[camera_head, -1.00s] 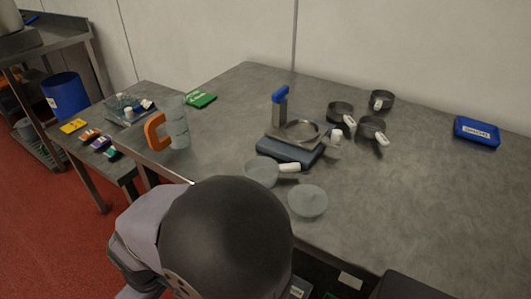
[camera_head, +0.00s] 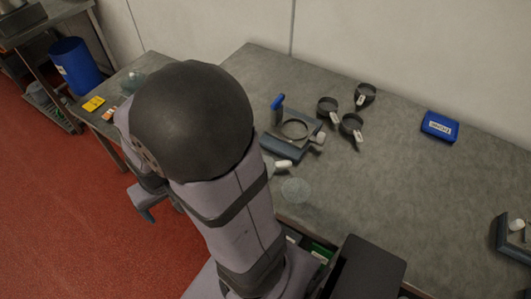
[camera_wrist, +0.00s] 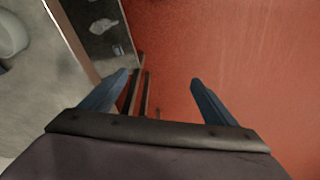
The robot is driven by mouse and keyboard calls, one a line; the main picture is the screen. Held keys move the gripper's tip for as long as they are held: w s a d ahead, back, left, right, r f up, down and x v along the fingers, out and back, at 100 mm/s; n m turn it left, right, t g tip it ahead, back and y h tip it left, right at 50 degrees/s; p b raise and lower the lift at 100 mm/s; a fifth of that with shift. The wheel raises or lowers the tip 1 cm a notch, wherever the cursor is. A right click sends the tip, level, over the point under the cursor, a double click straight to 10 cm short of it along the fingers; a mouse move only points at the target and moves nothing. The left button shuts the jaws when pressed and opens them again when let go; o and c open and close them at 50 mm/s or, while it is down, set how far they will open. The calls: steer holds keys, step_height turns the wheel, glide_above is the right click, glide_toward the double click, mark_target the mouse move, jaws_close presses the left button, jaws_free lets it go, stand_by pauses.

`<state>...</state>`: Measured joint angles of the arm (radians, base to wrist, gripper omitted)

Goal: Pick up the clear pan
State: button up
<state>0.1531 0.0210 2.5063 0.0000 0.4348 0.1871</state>
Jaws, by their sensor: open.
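The clear pan is mostly hidden behind my arm in the head view; its white handle (camera_head: 283,164) shows, lying on the table just in front of the scale (camera_head: 292,135). A separate clear round disc (camera_head: 295,190) lies flat on the table nearer the front edge. My gripper (camera_wrist: 158,88) is open and empty, its two blue fingers apart over the red floor. In the head view my gripper (camera_head: 147,214) hangs left of the table, well away from the pan. A pale rounded object (camera_wrist: 10,36) shows at the wrist view's left edge; I cannot tell what it is.
A blue bin (camera_head: 75,65) stands at the far left. The table's right middle is clear. The orange-handled jug is hidden.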

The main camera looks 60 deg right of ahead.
steer(key=d+r+m+p, duration=0.2)
steer(key=d+r+m, duration=0.25)
steer(key=d, duration=0.25)
steer(key=m+g, duration=0.2)
steer(key=m, duration=1.8)
glide_above(265, 170)
steer(key=shift+s+a+f+n, duration=0.15)
steer(key=shift+s+a+f, duration=0.05)
steer(key=shift+f, duration=0.3)
steer(key=shift+s+a+f+n, duration=0.1)
steer(key=shift+s+a+f, duration=0.1)
steer(key=shift+f, duration=0.25)
steer(key=shift+w+d+f, duration=0.1)
steer(key=shift+f, duration=0.3)
steer(key=shift+f, duration=0.1)
steer(key=shift+w+d+f+p, duration=0.15)
steer(key=shift+f+p, duration=0.35)
steer(key=shift+f, duration=0.75)
steer(key=shift+w+d+f+p, duration=0.15)
steer(key=shift+f+p, duration=0.35)
steer(key=shift+f, duration=0.75)
steer(key=shift+s, duration=0.1)
steer(key=c, duration=1.3)
